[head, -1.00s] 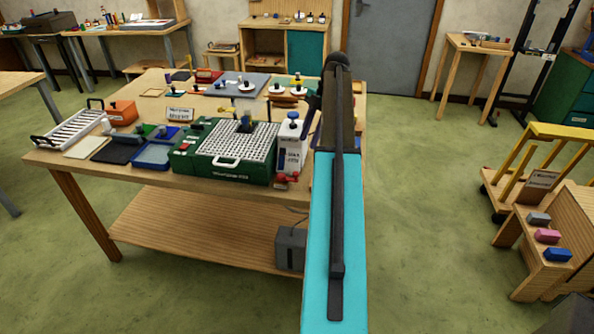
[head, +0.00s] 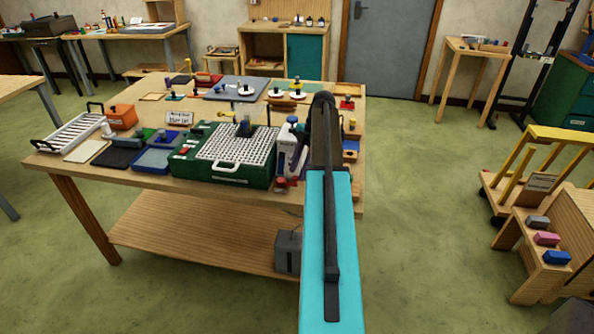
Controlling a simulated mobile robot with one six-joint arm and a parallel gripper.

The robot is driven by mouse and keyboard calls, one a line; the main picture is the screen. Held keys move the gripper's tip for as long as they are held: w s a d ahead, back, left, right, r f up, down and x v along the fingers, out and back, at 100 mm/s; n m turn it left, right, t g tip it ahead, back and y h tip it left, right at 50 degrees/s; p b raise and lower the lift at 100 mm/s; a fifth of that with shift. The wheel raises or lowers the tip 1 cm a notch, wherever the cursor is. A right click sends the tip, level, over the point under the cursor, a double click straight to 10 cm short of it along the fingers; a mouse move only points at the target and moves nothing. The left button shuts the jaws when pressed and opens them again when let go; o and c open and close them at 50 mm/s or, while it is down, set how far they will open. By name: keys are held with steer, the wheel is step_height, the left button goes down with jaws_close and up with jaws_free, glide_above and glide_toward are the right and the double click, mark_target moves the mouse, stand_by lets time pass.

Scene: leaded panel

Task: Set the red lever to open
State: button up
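A small red part (head: 281,183), which looks like the red lever, sits at the front right corner of the green machine (head: 190,172), below the white bottle-shaped container (head: 288,150). It is too small to tell its setting. My arm reaches forward over the right side of the table, just right of the white container. My gripper is hidden behind my own arm, so its fingers and its distance from the red part do not show.
The wooden workbench (head: 60,162) carries a wire rack (head: 75,132), an orange box (head: 122,117), blue trays and several small knobbed tools. A grey box (head: 288,250) is on the lower shelf. The floor right of the bench is clear up to a yellow-railed cart (head: 570,133).

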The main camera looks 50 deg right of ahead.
steer(key=shift+x, duration=0.9)
steer(key=shift+a, duration=0.1)
jaws_close()
